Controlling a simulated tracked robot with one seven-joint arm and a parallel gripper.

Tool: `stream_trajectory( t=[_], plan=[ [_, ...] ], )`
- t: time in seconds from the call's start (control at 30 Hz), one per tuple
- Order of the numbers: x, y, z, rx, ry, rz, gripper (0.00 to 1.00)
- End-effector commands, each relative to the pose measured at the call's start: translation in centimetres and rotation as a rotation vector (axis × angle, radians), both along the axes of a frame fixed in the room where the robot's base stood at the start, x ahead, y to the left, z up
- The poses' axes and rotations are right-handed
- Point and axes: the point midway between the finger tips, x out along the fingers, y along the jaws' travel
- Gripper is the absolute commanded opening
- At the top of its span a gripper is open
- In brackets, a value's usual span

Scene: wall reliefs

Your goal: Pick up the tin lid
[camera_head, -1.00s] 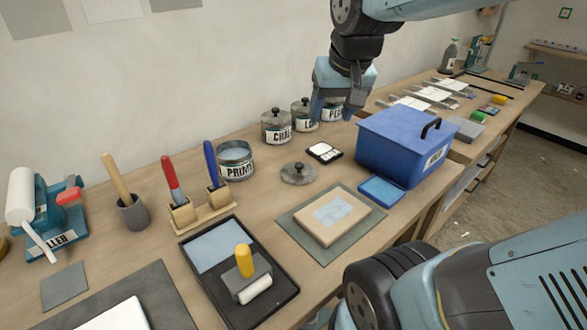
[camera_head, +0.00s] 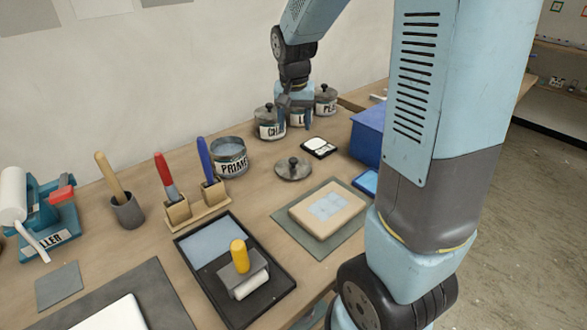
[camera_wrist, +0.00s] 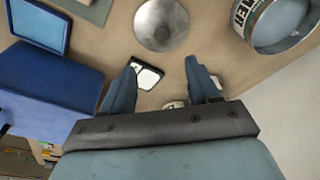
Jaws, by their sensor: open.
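The tin lid (camera_head: 293,168) is a round grey metal disc with a dark knob, lying flat on the wooden bench beside the open primer tin (camera_head: 230,158). In the wrist view the lid (camera_wrist: 161,24) is at the top middle, beyond my fingertips and apart from them. The tin also shows there at the top right (camera_wrist: 285,22). My gripper (camera_wrist: 160,68) is open and empty, its two blue fingers pointing toward the lid side. In the head view my gripper (camera_head: 295,115) is behind the lid, in front of the lidded jars and partly blurred into them.
Lidded jars (camera_head: 269,122) stand at the back by the wall. A small black case (camera_head: 319,148) lies right of the lid. A blue box (camera_head: 367,136), partly hidden by my arm, stands further right. A block on a mat (camera_head: 328,208) and a roller tray (camera_head: 236,270) lie in front.

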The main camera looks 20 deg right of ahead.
Motion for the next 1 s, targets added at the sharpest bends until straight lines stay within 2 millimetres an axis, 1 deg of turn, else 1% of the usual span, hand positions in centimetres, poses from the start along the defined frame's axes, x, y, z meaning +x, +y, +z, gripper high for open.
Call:
stream_trajectory(
  t=[0.3,0.4,0.5,0.73,1.0],
  plan=[
    [0.6,-0.3,-5.2,-0.001,0.006,-0.001,0.61],
    [0.9,-0.4,-6.6,-0.001,0.004,0.0,0.61],
    [1.0,-0.4,-7.5,-0.001,0.004,0.0,0.61],
    [1.1,-0.4,-8.6,-0.001,0.004,0.0,0.61],
    [1.7,-0.3,-11.9,-0.001,0.003,-0.001,0.61]
  ],
)
